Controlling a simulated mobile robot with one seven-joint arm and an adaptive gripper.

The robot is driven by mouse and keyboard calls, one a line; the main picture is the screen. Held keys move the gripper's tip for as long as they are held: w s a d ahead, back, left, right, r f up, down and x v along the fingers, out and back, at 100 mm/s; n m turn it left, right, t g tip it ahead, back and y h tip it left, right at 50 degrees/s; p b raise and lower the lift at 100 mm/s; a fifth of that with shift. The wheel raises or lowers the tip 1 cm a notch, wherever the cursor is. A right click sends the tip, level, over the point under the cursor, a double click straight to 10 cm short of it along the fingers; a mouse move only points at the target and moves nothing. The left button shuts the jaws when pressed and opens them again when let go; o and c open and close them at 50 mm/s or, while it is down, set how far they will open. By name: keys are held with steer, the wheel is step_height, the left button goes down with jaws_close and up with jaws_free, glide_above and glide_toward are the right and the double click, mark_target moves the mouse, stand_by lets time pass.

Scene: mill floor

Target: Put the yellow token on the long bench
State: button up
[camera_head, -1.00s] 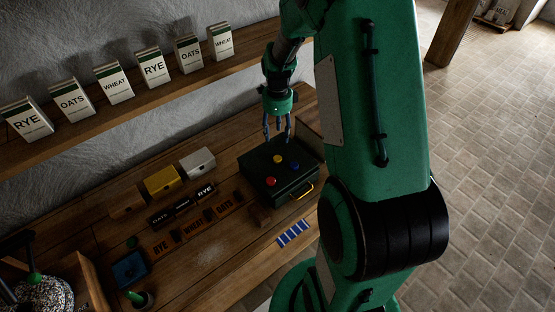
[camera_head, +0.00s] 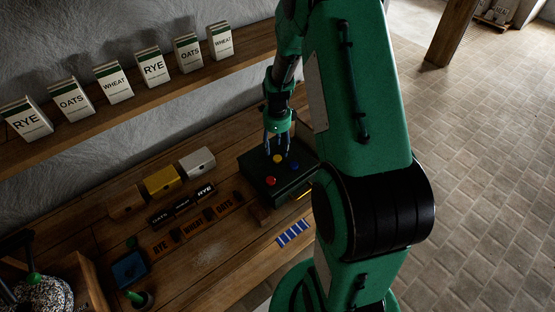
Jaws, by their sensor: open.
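The yellow token (camera_head: 278,159) lies on top of a dark green box (camera_head: 262,192), with a red token (camera_head: 270,181) and a blue token (camera_head: 294,167) near it. The box stands at the right part of the long bench (camera_head: 212,258), a wooden worktop along the wall. My gripper (camera_head: 277,153) points down, open and empty, with its fingertips just above or around the yellow token. I cannot tell whether the fingers touch it.
A brown, a yellow (camera_head: 162,181) and a white small chest (camera_head: 197,162) stand along the wall. Labelled blocks and plates lie in front of them. A blue striped strip (camera_head: 293,233) lies at the bench's front edge. A shelf (camera_head: 125,107) with labelled bags runs above.

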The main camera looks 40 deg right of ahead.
mark_target(278, 158)
steer(key=shift+f, duration=0.15)
steer(key=shift+f, duration=2.5)
steer(key=c, duration=0.9)
steer(key=shift+r, duration=0.85)
steer(key=shift+s+r, duration=0.2)
steer(key=shift+r, duration=0.8)
steer(key=s+a, duration=0.2)
steer(key=s, duration=0.2)
steer(key=s+a+r, duration=0.1)
steer(key=s+a, duration=0.1)
steer(key=s, duration=0.3)
steer(key=s+a, duration=0.2)
steer(key=s, duration=0.3)
steer(key=shift+s+a+r, duration=0.1)
steer(key=shift+a+r, duration=0.05)
steer(key=shift+a, duration=0.25)
